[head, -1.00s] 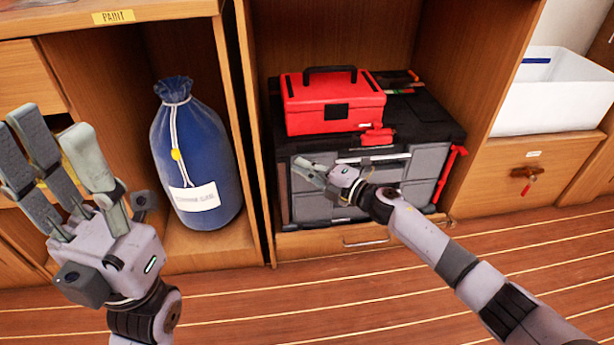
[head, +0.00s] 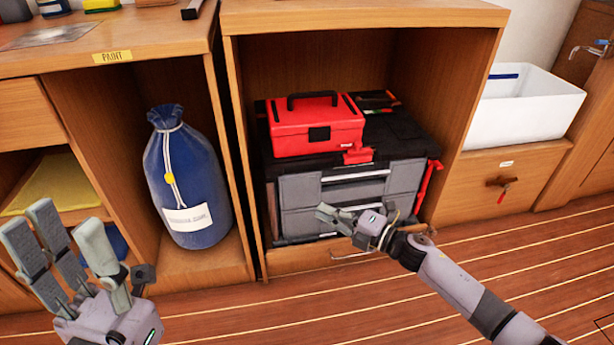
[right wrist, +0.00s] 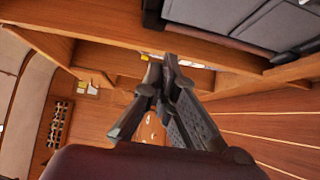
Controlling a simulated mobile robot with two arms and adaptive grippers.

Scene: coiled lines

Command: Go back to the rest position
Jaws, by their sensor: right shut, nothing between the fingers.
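My left gripper (head: 65,243) is at the lower left of the head view, its fingers upright and spread apart with nothing between them. It is in front of the left cabinet. My right gripper (head: 325,213) is shut and empty, in front of the lower part of a grey and black drawer chest (head: 300,190). In the right wrist view its fingers (right wrist: 162,68) are together, with nothing held between them. I cannot tell the exact gap between the right gripper and the chest.
A red toolbox (head: 318,137) sits on the chest inside a wooden cabinet. A blue sack (head: 185,170) stands in the compartment to its left. A white basin (head: 522,110) is at the right. The striped wooden floor (head: 560,260) is clear at lower right.

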